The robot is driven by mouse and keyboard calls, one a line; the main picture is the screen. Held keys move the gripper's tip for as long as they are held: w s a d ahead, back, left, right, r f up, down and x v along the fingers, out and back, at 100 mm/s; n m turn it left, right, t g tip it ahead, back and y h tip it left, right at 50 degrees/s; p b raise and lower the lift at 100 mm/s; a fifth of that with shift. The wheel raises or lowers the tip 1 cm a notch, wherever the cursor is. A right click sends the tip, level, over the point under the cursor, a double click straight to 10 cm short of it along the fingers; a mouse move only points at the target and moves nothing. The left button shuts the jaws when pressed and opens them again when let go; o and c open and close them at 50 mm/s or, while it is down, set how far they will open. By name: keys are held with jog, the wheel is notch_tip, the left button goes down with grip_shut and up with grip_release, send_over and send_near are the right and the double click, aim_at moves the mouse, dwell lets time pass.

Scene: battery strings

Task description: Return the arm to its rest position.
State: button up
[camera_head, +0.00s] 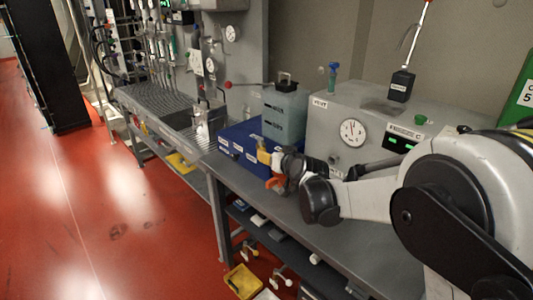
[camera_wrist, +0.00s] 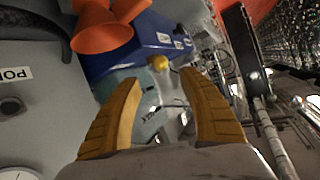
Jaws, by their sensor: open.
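My arm reaches in from the right over the grey bench (camera_head: 335,238). My gripper (camera_head: 264,154) is in front of the blue box (camera_head: 232,147), near the translucent container (camera_head: 285,113). In the wrist view, the two yellow fingers of my gripper (camera_wrist: 158,82) stand wide apart. I see nothing held between them. The blue box (camera_wrist: 140,40) and part of the container (camera_wrist: 155,105) show beyond the fingers. An orange funnel-shaped thing (camera_wrist: 102,28) is at the upper left there. In the head view an orange thing (camera_head: 276,182) shows just below the fingers.
A grey cabinet with a gauge (camera_head: 352,132) and a green display stands behind my arm. A perforated work surface (camera_head: 150,103) and a metal pot (camera_head: 208,118) are farther left. A lower shelf and yellow bin (camera_head: 243,281) are below the bench. The red floor (camera_head: 110,210) at left is clear.

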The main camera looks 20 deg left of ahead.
jog(key=shift+v, duration=1)
jog(key=s+d+r+m+g+h, duration=0.1)
jog(key=s+d+r+h, duration=0.15)
jog(key=s+d, duration=0.55)
jog(key=s+d+r+m+h, duration=0.1)
jog(key=s+d+r, duration=0.3)
jog(key=d, duration=0.7)
jog(key=s+d+f+m+g+h, duration=0.1)
jog(key=s+d+f+h, duration=0.1)
jog(key=s+d, duration=0.7)
jog(key=s+d+f+m+g+h, duration=0.1)
jog(key=s+d+f, duration=0.3)
jog(key=s+d, duration=0.6)
jog(key=s+m+h, duration=0.1)
jog(key=s, duration=0.3)
jog(key=shift+s+f+g+h, duration=0.3)
jog(key=shift+s+g+h, duration=0.05)
jog(key=shift+s+g, duration=0.05)
